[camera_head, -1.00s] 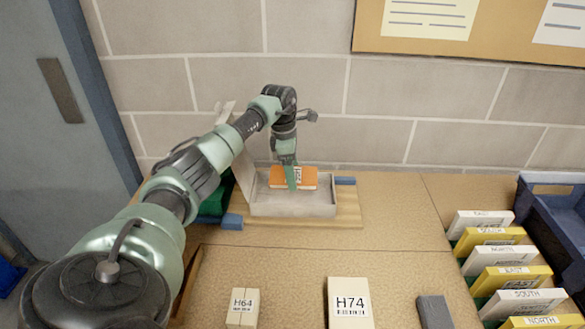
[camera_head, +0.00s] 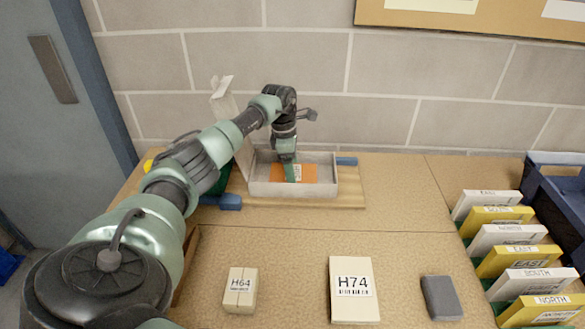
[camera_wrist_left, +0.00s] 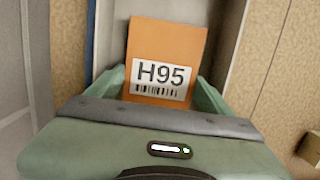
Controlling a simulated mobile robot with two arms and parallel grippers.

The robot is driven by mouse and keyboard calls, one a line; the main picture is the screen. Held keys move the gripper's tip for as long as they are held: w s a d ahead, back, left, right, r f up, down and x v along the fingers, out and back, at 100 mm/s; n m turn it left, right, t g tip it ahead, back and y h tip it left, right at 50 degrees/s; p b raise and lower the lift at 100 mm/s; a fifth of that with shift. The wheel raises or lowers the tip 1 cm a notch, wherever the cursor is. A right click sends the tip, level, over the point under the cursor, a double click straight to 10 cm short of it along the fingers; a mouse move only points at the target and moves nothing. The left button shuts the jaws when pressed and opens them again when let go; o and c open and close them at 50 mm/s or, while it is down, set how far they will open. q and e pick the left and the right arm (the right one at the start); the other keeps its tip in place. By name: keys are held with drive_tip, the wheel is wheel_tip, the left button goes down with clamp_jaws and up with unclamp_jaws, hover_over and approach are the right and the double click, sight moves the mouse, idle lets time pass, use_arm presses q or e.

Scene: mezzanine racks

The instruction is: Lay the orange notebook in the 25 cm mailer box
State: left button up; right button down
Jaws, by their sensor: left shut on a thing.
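The orange notebook (camera_head: 309,172) has a white label, which reads H95 in the left wrist view (camera_wrist_left: 165,45). My left gripper (camera_head: 291,174) is shut on the notebook from above. The mailer box (camera_head: 318,190) is a shallow light-grey open box with its lid standing up on the left. The notebook is within the box's walls in the head view, its lower part hidden by the front wall. I cannot tell whether it touches the box floor. The box wall also shows in the left wrist view (camera_wrist_left: 236,50). My right gripper is not in view.
The box stands on a wooden board (camera_head: 351,200) with blue blocks at its edges. In front lie a small H64 box (camera_head: 241,290), an H74 box (camera_head: 353,290) and a grey block (camera_head: 441,298). White and yellow cards (camera_head: 497,237) and a blue crate (camera_head: 560,200) are right.

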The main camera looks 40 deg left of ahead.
use_arm(q)
drive_tip(key=o, duration=1.4)
drive_tip(key=shift+o, duration=0.2)
drive_tip(key=shift+r, duration=0.15)
drive_tip(key=r, duration=0.5)
drive_tip(key=r+b, duration=0.1)
drive_tip(key=r, duration=0.1)
drive_tip(key=shift+s+a+r, duration=0.25)
drive_tip(key=shift+s+a, duration=0.1)
drive_tip(key=shift+a, duration=0.05)
